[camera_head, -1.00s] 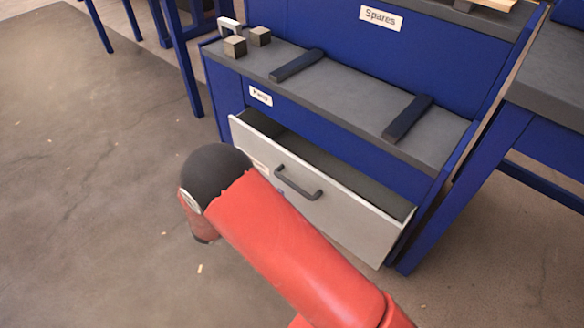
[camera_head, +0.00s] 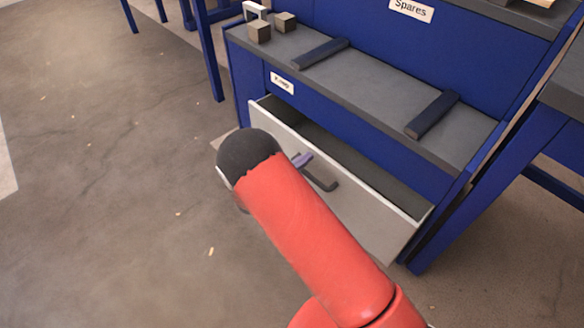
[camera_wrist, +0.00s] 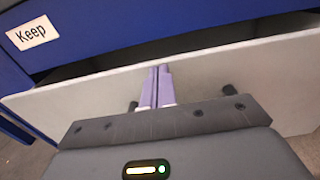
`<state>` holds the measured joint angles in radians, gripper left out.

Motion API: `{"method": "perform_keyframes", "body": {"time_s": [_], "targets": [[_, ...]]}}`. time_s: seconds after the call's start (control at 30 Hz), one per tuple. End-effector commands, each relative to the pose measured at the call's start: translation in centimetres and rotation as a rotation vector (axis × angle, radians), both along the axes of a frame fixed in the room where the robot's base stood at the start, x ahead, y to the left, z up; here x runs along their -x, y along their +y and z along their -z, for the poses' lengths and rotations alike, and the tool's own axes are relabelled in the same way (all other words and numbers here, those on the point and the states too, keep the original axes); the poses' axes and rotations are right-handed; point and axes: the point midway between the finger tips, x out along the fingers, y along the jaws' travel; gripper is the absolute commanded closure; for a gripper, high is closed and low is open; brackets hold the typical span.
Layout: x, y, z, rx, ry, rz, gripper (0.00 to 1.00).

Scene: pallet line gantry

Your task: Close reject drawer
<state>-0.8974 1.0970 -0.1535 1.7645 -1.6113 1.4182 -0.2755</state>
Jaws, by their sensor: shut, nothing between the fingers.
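A light grey drawer (camera_head: 362,211) stands open below the blue panel, with its dark inside showing. Its dark bar handle (camera_head: 322,181) is on the front. In the wrist view the drawer front (camera_wrist: 215,70) spans the picture, and the handle ends show on both sides of my fingers. My gripper (camera_head: 304,159) is shut and empty, its purple fingers at the drawer front by the handle. The wrist view shows the gripper (camera_wrist: 156,72) with both fingers together, pointing at the front's upper part. I cannot tell whether they touch it. My arm hides the drawer front's left part.
A "Keep" label (camera_wrist: 32,33) is on the blue panel above the drawer. The grey shelf (camera_head: 385,92) holds two dark bars and small blocks (camera_head: 259,31). A blue-legged table (camera_head: 560,95) stands close at right. Floor (camera_head: 110,200) at left is open.

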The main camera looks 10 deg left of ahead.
Motion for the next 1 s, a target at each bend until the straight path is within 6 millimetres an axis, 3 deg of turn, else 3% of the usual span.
{"method": "perform_keyframes", "body": {"time_s": [0.17,0.57,0.83,1.0], "targets": [[-1.0,-0.8,0.0,-0.001,0.001,0.0,1.0],[-1.2,-0.9,0.0,-0.001,0.001,0.0,1.0],[-4.3,-3.4,0.1,0.0,-0.001,0.003,1.0],[-4.9,-3.8,0.0,0.0,0.001,-0.001,1.0]]}}
